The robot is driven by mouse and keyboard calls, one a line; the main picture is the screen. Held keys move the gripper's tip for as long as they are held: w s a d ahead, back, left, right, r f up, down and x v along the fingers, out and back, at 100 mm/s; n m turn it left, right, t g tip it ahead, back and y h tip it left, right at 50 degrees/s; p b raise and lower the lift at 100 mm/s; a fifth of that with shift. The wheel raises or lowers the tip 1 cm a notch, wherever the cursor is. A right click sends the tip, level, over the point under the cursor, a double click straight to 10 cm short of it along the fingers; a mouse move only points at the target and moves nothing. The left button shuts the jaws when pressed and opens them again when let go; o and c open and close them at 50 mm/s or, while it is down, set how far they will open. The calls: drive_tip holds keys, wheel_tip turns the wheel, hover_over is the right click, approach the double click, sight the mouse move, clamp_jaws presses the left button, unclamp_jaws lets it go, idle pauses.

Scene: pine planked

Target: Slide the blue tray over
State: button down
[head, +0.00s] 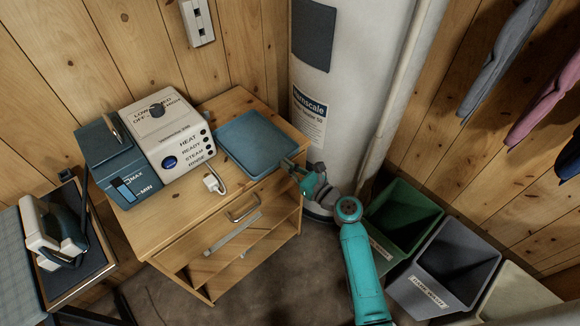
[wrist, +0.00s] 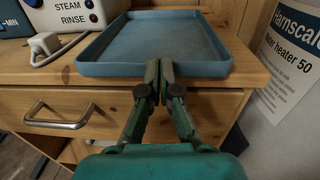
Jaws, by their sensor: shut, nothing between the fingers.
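The blue tray (head: 256,142) lies flat on the right part of the wooden cabinet top (head: 240,97). It also shows in the wrist view (wrist: 155,38), with its near rim close to the front edge of the top. My gripper (head: 291,164) is at the tray's near right corner in the head view.
A white-and-blue steam station (head: 178,140) stands left of the tray. A drawer handle (head: 243,208) sticks out below. The water heater (head: 340,70) stands at the right, with open bins (head: 400,215) at the lower right.

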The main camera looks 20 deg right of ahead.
sight(265, 151)
drive_tip(key=x, duration=1)
drive_tip(key=shift+w, duration=0.2)
